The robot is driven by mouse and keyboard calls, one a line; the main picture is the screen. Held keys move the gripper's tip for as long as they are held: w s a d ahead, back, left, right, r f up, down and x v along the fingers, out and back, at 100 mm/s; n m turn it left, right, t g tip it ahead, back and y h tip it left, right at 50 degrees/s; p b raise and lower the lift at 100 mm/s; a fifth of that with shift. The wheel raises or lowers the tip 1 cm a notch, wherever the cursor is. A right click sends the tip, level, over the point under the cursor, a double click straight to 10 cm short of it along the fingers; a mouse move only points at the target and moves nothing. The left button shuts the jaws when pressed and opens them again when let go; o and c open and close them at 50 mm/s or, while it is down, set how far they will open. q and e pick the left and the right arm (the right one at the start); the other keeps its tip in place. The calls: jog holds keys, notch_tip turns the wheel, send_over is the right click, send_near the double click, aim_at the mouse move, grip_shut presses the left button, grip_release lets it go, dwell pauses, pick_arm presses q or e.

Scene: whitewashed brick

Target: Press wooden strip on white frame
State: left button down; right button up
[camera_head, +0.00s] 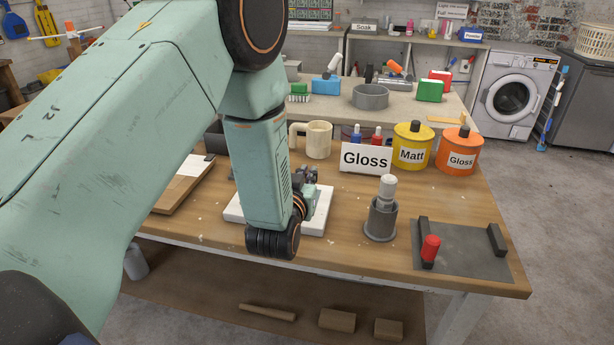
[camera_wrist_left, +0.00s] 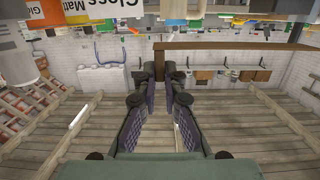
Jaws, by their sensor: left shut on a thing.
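The white frame (camera_head: 236,215) lies flat on the wooden workbench near its front edge. My left gripper (camera_head: 310,188) is low over the frame's right part. Its wrist and forearm cover much of the frame. In the left wrist view, the fingers (camera_wrist_left: 166,72) come close together at their tips. My right gripper is not in view.
Behind the frame stand a beige mug (camera_head: 319,140), a Gloss sign (camera_head: 366,158), a yellow Matt tin (camera_head: 413,150) and an orange Gloss tin (camera_head: 460,153). A grey cup (camera_head: 380,222) and a dark plate with a red handle (camera_head: 462,250) lie to the right. A wooden board (camera_head: 180,188) lies left.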

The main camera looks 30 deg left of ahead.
pick_arm(q)
jog(key=f, duration=0.1)
jog(key=f+b, duration=0.2)
jog(key=shift+a+f, duration=0.3)
jog(key=shift+d+f+b, duration=0.2)
jog(key=shift+f+b, duration=0.3)
jog(key=shift+d+f+b, duration=0.2)
jog(key=shift+f+b, duration=0.25)
jog(key=shift+b, duration=0.05)
jog(key=shift+a+f+b, duration=0.15)
jog(key=shift+f+b, duration=0.25)
jog(key=shift+f, duration=0.15)
jog(key=shift+a+f+b, duration=0.15)
jog(key=shift+f+b, duration=0.2)
jog(key=shift+f, duration=0.4)
jog(key=shift+d, duration=0.2)
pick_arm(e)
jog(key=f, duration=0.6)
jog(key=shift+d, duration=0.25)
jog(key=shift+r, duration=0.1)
